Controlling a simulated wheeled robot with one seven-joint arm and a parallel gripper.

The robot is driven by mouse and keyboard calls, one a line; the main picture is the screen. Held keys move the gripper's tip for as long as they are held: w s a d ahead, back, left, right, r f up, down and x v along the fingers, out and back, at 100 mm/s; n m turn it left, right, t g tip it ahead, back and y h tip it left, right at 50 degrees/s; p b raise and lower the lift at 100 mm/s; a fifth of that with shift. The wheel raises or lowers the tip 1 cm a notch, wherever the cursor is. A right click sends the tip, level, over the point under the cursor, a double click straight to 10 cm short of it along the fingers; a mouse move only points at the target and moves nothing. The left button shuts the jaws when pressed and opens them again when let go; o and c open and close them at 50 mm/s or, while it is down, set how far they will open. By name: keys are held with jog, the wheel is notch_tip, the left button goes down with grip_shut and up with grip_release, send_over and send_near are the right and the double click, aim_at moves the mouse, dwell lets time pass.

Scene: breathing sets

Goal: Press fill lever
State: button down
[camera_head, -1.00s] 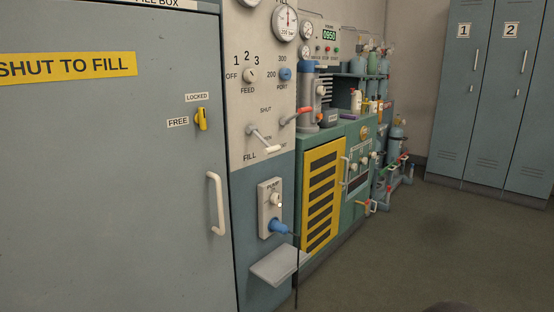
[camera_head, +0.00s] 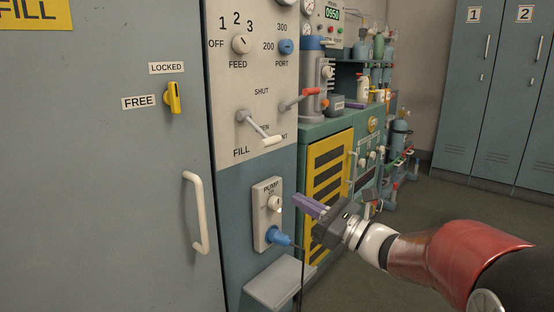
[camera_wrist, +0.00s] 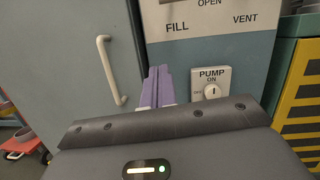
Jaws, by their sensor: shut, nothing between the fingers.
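The fill lever (camera_head: 259,129) is a white-tipped handle on the white panel, above the FILL label. It slants down to the right. In the wrist view its label FILL shows at the top, but the lever itself is out of frame. My gripper (camera_head: 304,203) is shut and empty, with purple fingers. In the wrist view the fingers (camera_wrist: 158,76) point up at the panel, left of the pump switch (camera_wrist: 212,91).
The fill box door (camera_head: 100,200) with its white handle (camera_head: 196,212) is at the left. A red-tipped vent lever (camera_head: 302,97) is right of the fill lever. A blue plug (camera_head: 272,238) and grey shelf (camera_head: 280,280) sit low. A yellow grille (camera_head: 330,172) stands behind my gripper.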

aim_at(271, 141)
jog(key=w, duration=0.1)
jog(key=w+d+m+t, duration=0.1)
jog(key=shift+w+d+r+m+t, duration=0.15)
jog(key=shift+w+d+m+t, duration=0.15)
jog(key=shift+w+m, duration=0.1)
jog(key=shift+a, duration=0.1)
jog(key=w+a+r, duration=0.5)
jog(key=a+r, duration=0.2)
jog(key=shift+w+p, duration=0.3)
jog(key=shift+p, duration=0.05)
jog(key=shift+r, duration=0.1)
